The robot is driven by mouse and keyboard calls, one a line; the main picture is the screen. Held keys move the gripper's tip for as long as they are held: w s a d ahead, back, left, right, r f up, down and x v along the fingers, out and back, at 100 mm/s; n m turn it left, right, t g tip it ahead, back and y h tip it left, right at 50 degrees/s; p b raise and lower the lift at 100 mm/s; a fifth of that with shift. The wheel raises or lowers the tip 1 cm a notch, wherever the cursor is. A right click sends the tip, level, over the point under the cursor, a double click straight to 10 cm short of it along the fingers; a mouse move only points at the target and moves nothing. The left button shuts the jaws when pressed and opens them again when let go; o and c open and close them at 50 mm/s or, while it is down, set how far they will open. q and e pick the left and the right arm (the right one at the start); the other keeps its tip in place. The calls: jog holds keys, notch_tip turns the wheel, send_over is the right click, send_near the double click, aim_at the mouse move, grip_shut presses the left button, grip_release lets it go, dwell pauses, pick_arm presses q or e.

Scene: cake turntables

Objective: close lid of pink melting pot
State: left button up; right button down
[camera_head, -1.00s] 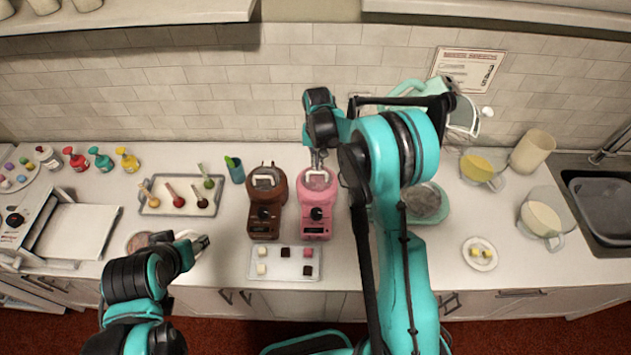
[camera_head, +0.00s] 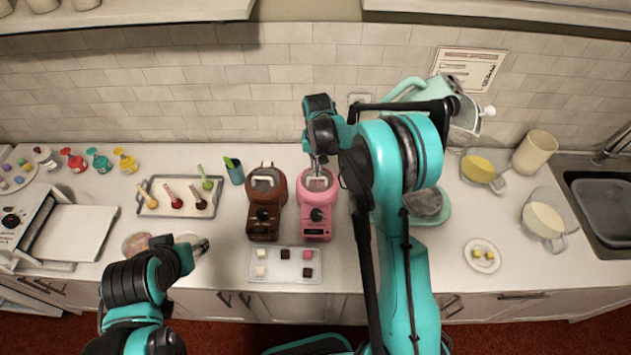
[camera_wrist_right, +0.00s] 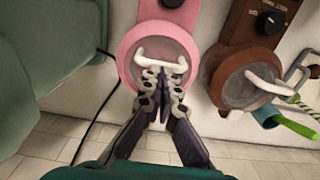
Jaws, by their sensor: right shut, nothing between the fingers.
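The pink melting pot (camera_head: 317,216) stands on the counter in the head view and upside down at the top of the right wrist view (camera_wrist_right: 170,18). Its round, see-through lid (camera_wrist_right: 183,62) with a white handle (camera_wrist_right: 160,47) lies over the pot's opening, apparently flat. My right gripper (camera_wrist_right: 163,74) is shut and empty, its tips over the lid close beside the handle. I cannot tell whether they touch it. In the head view, my right gripper (camera_head: 318,168) is at the pot's back edge. My left gripper (camera_head: 203,246) is low at the left, away from the pot; its jaw opening is unclear.
A brown melting pot (camera_head: 264,217) stands close to the left of the pink one. A tray of small blocks (camera_head: 262,277) lies in front of both. A mint-green mixer (camera_head: 436,210) stands to the right.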

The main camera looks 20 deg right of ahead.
notch_tip(320, 180, up, 6)
jog(key=p, duration=0.3)
dwell(0.4)
jog(key=shift+s, duration=0.1)
jog(key=shift+s+b, duration=0.2)
jog(key=shift+b, duration=0.25)
jog(key=s+n+t+b, duration=0.2)
jog(key=s+t+b, duration=0.1)
jog(key=s+b, duration=0.9)
jog(key=s+f+n+t+b, duration=0.1)
jog(key=s+f+t+b, duration=0.3)
jog(key=s+f+b, duration=0.6)
jog(key=s+f, duration=0.1)
jog(key=s, duration=0.2)
jog(key=shift+f+b, duration=0.15)
jog(key=shift+b, duration=0.25)
jog(key=shift+d, duration=0.1)
